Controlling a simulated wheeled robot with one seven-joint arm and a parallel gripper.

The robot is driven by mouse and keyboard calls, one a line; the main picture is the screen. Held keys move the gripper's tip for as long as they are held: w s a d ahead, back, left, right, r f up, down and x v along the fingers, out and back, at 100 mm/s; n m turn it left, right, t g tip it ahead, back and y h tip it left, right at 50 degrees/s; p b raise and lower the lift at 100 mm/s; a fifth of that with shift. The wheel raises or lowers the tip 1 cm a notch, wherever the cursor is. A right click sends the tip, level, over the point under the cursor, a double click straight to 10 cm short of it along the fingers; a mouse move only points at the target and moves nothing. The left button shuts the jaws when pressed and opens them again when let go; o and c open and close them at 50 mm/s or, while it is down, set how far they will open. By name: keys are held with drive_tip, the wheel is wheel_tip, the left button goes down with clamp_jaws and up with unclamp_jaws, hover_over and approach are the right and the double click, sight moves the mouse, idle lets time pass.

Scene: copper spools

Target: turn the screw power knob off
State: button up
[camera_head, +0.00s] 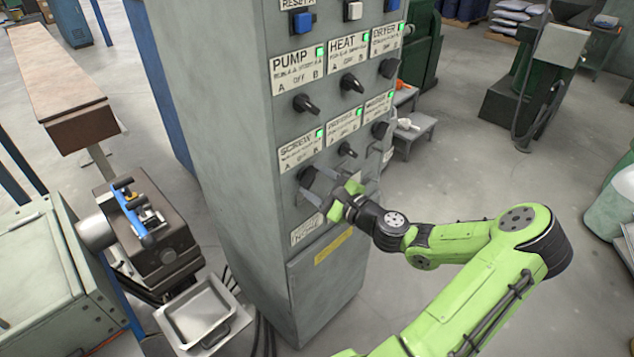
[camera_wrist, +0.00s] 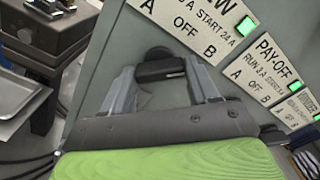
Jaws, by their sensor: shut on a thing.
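The screw power knob (camera_head: 306,176) is a round black knob with a raised grip bar, low on the left of the grey control cabinet, under the SCREW label (camera_head: 300,151). In the wrist view, the knob (camera_wrist: 160,71) sits between the two grey fingers of my gripper (camera_wrist: 161,78). The fingers are shut on the ends of its bar. In the head view, my gripper (camera_head: 318,184) reaches the panel from the right and partly hides the knob. The green lamp (camera_wrist: 246,25) on the SCREW label is lit. I cannot tell which letter the knob points to.
Other black knobs, such as the PUMP knob (camera_head: 305,103) and the one right of the screw knob (camera_head: 347,149), sit close by under lit green lamps. A machine with a metal tray (camera_head: 197,312) stands left of the cabinet.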

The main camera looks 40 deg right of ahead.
drive_tip(key=shift+f+n, duration=0.1)
drive_tip(key=shift+n, duration=0.2)
drive_tip(key=n+b, duration=0.2)
drive_tip(key=n, duration=0.1)
drive_tip(key=shift+n+b, duration=1.65)
drive_tip(key=shift+n, duration=0.85)
drive_tip(key=o, duration=1.1)
drive_tip(key=shift+c, duration=0.2)
drive_tip(key=shift+s, duration=0.1)
drive_tip(key=s, duration=1.5)
drive_tip(key=shift+s+d, duration=0.2)
drive_tip(key=shift+s, duration=0.15)
